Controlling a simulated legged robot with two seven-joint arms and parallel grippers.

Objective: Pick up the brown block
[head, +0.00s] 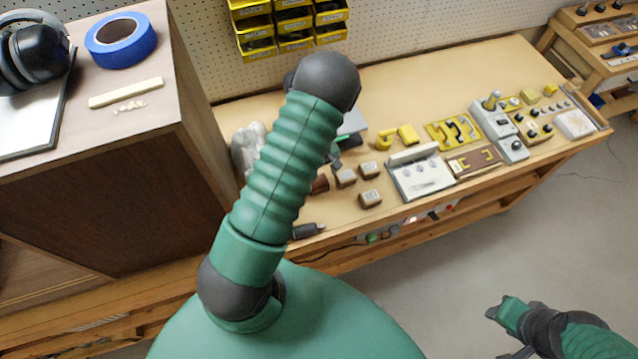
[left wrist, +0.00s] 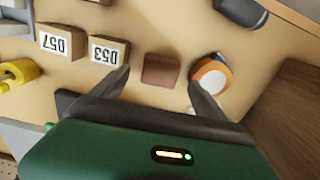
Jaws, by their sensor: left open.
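The brown block (left wrist: 161,70) lies on the bench top in the left wrist view, ahead of my left gripper (left wrist: 159,77) and between the lines of its two fingers. The fingers are apart and nothing is held. In the head view, the reddish-brown block (head: 320,184) shows beside my green left arm, which partly covers it. Most of my left gripper is hidden behind that arm there. My right gripper (head: 498,313) is at the lower right, over the floor and away from the bench; its jaw opening is unclear.
Labelled tan blocks D53 (left wrist: 108,50) and D57 (left wrist: 62,41) lie left of the brown block. An orange-and-white round item (left wrist: 210,76) is close on its right, by the right finger. A dark rounded tool (head: 307,230) lies near the front edge. A wooden cabinet (head: 100,190) stands left.

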